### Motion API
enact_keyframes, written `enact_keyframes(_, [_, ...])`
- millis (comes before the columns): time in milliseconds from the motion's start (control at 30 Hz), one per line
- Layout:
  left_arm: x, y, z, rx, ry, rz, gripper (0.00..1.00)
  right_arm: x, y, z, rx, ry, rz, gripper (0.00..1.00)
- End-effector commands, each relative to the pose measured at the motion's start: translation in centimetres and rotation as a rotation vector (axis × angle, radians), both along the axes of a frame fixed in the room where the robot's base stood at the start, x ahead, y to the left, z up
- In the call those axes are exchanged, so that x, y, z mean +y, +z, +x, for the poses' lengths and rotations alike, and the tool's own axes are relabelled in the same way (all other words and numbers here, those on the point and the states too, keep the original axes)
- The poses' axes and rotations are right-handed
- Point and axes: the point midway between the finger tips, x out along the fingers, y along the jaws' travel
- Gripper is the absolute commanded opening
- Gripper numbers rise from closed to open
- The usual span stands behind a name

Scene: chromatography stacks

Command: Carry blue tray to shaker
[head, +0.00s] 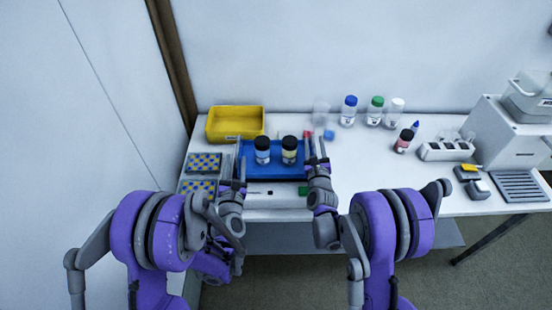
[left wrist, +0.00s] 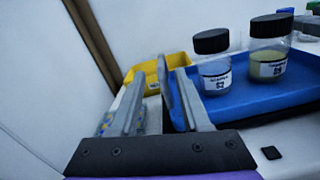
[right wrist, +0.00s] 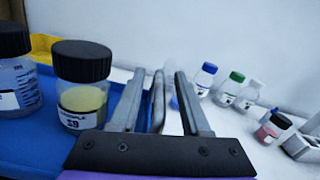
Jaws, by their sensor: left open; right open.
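The blue tray (head: 275,174) is at the left part of the bench, on or just above a low white unit (head: 262,197), which looks like the shaker; contact is hidden. Two black-capped vials, one bluish (head: 262,152) and one yellowish (head: 289,151), stand upright in the tray. My left gripper (head: 239,160) is open at the tray's left end, its fingers (left wrist: 155,95) on either side of a grey upright handle. My right gripper (head: 314,150) is open at the right end, its fingers (right wrist: 157,100) around a similar grey handle. I cannot tell whether fingers touch the handles.
A yellow bin (head: 236,123) stands behind left. Patterned racks (head: 203,162) lie left of the tray. Capped bottles (head: 376,110) stand at the back, with a red vial (head: 404,140) and white rack (head: 446,150) further right. A white instrument (head: 505,135) fills the right end. Bench space right of my right gripper is clear.

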Motion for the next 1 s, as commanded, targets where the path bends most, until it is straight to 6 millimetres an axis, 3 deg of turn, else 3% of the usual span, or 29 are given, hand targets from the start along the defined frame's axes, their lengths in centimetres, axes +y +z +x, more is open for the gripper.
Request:
enact_keyframes(200, [0.0, 0.0, -3.0, 0.0, 0.0, 0.0, 0.47, 0.0, 0.0, 0.0, 0.0, 0.0, 0.0, 0.47])
enact_keyframes(367, [0.0, 0.0, -3.7, 0.0, 0.001, 0.0, 0.47, 0.0, 0.0, -0.6, 0.0, 0.0, 0.0, 0.47])
enact_keyframes(800, [0.0, 0.0, -3.6, 0.0, 0.001, 0.0, 0.47, -0.1, -0.2, -9.1, -0.001, 0.0, 0.0, 0.47])
enact_keyframes(1000, [0.0, 0.0, -3.6, 0.0, 0.001, 0.0, 0.47, -0.2, -0.2, -11.5, 0.0, 0.0, 0.0, 0.47])
